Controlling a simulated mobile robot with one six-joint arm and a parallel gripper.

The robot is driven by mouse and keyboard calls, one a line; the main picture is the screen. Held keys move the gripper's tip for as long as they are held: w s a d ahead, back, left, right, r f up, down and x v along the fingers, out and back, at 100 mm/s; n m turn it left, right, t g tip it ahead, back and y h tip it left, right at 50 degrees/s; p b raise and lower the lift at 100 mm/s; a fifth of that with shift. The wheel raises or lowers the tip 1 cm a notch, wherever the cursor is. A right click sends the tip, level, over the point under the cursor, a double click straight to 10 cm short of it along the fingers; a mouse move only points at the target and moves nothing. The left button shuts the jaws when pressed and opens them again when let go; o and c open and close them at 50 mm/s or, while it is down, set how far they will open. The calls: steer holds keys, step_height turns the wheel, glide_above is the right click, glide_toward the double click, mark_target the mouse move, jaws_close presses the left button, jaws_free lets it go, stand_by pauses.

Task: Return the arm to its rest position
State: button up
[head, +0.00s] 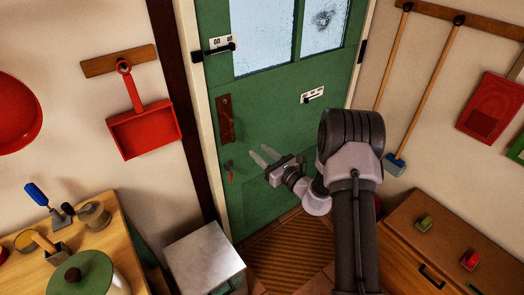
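My arm reaches forward from the lower right of the head view towards a green door (290,105). My gripper (257,149) is at its end, in front of the lower left part of the door. Its two pale fingers are apart, pointing up and left, with nothing seen between them. The fingertips are to the right of a small red item (229,173) on the door, below the brown handle plate (228,120). I cannot tell whether the fingers touch the door. My arm hides part of the door's lower right.
A wooden table (118,225) with a green-lidded pot (85,274) and tools stands at left. A metal-topped box (203,258) is beside it. A wooden cabinet (420,232) is at right. A red dustpan (143,128) and long-handled tools (395,164) hang on the walls.

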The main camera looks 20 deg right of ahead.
steer(key=shift+s, duration=0.15)
steer(key=s+a+r+n+g+y, duration=0.6)
steer(key=s+a+r+n+g, duration=0.5)
steer(key=s+a+r+n, duration=0.55)
steer(key=s+r+n+g+h, duration=0.2)
steer(key=s+n+h, duration=0.5)
steer(key=s, duration=1.1)
steer(key=s+d+n+t+h, duration=0.2)
steer(key=s+d+n+h, duration=0.1)
steer(key=d, duration=0.3)
steer(key=shift+r+h, duration=0.2)
steer(key=shift+h, duration=0.2)
